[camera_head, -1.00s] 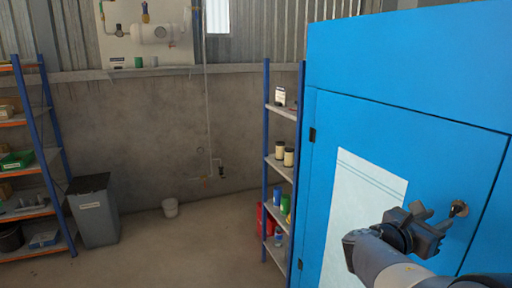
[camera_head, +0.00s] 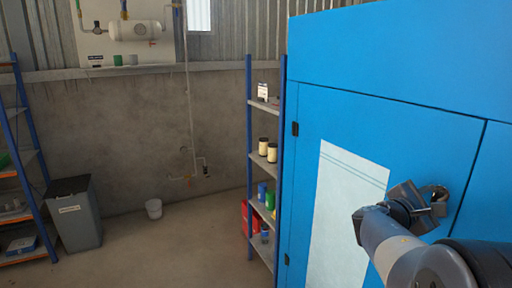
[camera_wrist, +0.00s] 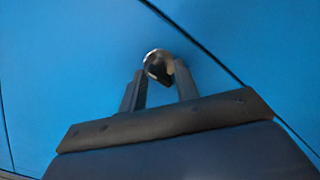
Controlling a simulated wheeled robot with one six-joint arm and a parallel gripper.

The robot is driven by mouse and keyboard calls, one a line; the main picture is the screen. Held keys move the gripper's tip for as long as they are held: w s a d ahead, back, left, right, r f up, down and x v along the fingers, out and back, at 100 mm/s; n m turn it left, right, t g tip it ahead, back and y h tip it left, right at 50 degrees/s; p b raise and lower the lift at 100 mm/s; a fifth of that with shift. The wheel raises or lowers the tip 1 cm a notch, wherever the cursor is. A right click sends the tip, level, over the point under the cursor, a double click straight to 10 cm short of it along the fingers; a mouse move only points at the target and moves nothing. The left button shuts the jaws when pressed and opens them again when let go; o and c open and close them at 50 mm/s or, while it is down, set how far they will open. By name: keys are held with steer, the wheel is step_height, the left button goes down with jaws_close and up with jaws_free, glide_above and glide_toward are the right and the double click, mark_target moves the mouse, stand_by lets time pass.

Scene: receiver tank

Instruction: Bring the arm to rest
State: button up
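My gripper (camera_head: 428,205) is at the front of a tall blue cabinet (camera_head: 390,50), close to a round metal latch (camera_head: 436,190) on its door. In the wrist view the two fingers of my gripper (camera_wrist: 160,78) stand apart, with the latch (camera_wrist: 157,56) at and partly between their tips. Whether a finger touches the latch I cannot tell. Nothing loose is held. My arm reaches in from the lower right in the head view.
A blue-posted shelf (camera_head: 249,150) with jars and cans stands left of the cabinet. A grey bin (camera_head: 76,218) and a small white bucket (camera_head: 153,208) stand by the wall. A white tank (camera_head: 135,30) hangs above. The floor between is clear.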

steer(key=m, duration=0.5)
steer(key=m+p, duration=0.1)
steer(key=m, duration=0.4)
stand_by(0.6)
